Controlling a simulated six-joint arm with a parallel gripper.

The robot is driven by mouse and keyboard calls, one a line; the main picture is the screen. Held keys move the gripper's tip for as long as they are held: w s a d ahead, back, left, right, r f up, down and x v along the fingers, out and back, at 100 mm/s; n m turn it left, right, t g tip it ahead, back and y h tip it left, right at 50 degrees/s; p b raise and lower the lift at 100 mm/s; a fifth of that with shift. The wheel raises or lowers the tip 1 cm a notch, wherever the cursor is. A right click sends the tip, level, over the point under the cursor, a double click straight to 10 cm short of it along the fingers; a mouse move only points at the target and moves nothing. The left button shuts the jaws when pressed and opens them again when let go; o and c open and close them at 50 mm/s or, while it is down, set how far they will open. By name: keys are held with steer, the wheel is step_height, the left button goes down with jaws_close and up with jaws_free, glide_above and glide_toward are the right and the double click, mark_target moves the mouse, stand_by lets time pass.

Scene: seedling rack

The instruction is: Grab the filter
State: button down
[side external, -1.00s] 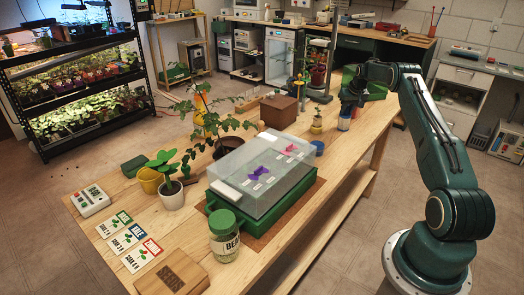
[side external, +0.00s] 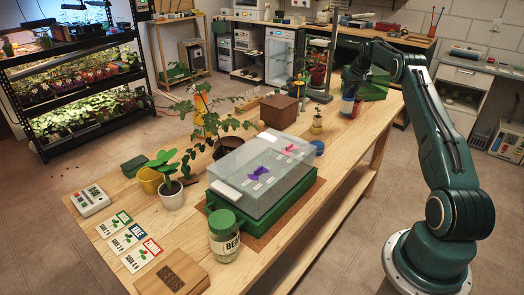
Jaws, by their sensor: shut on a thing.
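A green box (side external: 374,86) stands just right of and behind my gripper. A clear-lidded green tray (side external: 290,209) and a lidded jar (side external: 224,240) are nearer.

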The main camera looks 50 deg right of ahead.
steer(key=shift+r, duration=1.05)
steer(key=shift+r, duration=0.1)
